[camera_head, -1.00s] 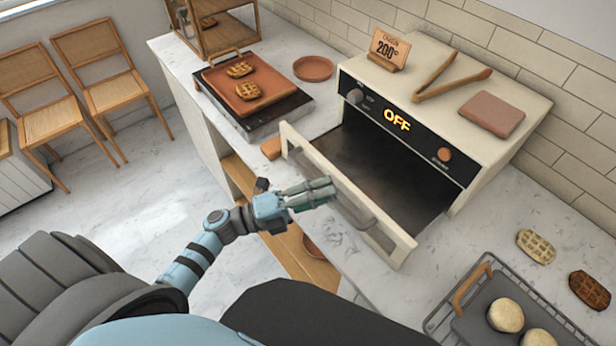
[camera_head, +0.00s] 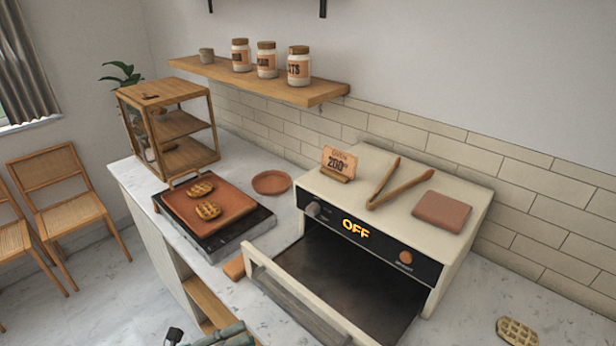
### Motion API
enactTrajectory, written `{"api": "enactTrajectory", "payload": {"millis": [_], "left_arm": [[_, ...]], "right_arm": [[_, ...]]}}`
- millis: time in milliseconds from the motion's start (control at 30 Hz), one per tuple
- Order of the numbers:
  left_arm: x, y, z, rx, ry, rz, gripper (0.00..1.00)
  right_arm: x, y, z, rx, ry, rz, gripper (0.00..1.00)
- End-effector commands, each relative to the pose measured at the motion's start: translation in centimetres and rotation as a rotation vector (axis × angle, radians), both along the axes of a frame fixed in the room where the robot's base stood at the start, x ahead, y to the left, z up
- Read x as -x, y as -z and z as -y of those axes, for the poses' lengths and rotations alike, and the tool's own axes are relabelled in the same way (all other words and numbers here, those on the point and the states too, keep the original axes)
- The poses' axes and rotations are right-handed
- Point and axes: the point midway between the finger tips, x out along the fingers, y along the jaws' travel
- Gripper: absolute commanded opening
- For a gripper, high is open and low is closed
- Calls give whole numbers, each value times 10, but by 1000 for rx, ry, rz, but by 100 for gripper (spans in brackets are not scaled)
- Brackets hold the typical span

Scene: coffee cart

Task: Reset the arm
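Only the tip of my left gripper (camera_head: 226,337) shows, at the bottom edge in front of the counter. Its teal fingers look close together, but it is cut off and I cannot tell whether they touch. No held thing shows at it. It is below the open oven door (camera_head: 300,300) in the picture. My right gripper is not in view. The cream oven (camera_head: 455,262) has its door down and its display reads OFF.
A terracotta tray (camera_head: 232,195) with two waffles sits on a black hot plate. A terracotta plate (camera_head: 271,182), wooden shelf case (camera_head: 208,100), tongs (camera_head: 392,185) and 200° sign (camera_head: 340,163) are behind. A waffle (camera_head: 517,331) lies at the lower right.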

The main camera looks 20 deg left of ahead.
Motion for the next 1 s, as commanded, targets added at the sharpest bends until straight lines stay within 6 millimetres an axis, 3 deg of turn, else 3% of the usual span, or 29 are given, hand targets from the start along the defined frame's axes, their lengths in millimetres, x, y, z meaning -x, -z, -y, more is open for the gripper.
{"api": "enactTrajectory", "payload": {"millis": [133,233,267,300,367,400,467,500,567,600,700,733,833,900,1000], "left_arm": [[-15,11,-13,39,-71,-112,32],[-36,55,-56,115,-278,-340,32],[-39,76,-74,156,-367,-431,32],[-38,110,-99,217,-497,-559,32],[-23,167,-134,327,-703,-758,32],[-4,206,-151,398,-838,-885,32],[35,260,-167,503,-1031,-1064,32],[67,294,-171,567,-1153,-1178,32],[119,338,-166,655,-1327,-1342,32],[155,363,-156,701,-1431,-1443,32],[233,403,-117,777,-1628,-1657,32],[251,410,-103,787,-1664,-1708,32],[282,424,-59,815,-1700,-1817,32],[285,427,-40,829,-1688,-1844,32],[282,428,-33,838,-1678,-1850,32]], "right_arm": [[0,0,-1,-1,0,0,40],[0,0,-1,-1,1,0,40],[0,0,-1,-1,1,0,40],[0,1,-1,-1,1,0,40],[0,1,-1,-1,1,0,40],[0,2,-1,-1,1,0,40],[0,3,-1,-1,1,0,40],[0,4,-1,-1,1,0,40],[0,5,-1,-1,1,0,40],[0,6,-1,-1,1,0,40],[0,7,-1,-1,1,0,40],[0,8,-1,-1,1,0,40],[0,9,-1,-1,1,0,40],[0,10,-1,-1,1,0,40],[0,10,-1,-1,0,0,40]]}}
